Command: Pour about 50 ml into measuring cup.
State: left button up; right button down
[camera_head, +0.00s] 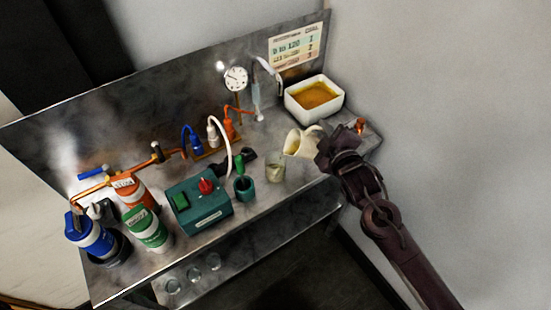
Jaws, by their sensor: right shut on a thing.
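My right gripper (328,150) comes in from the right and is shut on a cream pitcher (297,143). The pitcher is tilted with its mouth toward the left, above the bench top. A small clear measuring cup (275,172) stands on the bench just below and left of the pitcher and looks pale inside. I cannot tell whether any liquid is flowing between them, or how much the cup holds. My left gripper is not in view.
A white basin (315,97) with amber liquid stands at the back right. Glasses (193,274) sit on a lower shelf.

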jog(key=shift+s+a+r+n, duration=0.1)
jog(key=shift+a+r+n, duration=0.4)
jog(key=shift+r+n, duration=0.15)
dwell(2.4)
jog(key=d+f+m, duration=0.1)
jog(key=d+f+m+b, duration=0.1)
jog(key=f+m, duration=0.1)
jog(key=d+f+m+y+b, duration=0.1)
jog(key=f, duration=0.1)
jog(key=shift+w+f, duration=0.15)
jog(key=shift+w, duration=0.2)
jog(key=shift+m, duration=0.25)
jog(key=shift+d+f+m+b, duration=0.2)
jog(key=shift+f+m+b, duration=0.1)
jog(key=shift+f+b, duration=0.25)
jog(key=shift+w+d+f+m, duration=0.1)
jog(key=shift+w+d+m, duration=0.05)
jog(key=shift+d+m, duration=0.25)
dwell(0.5)
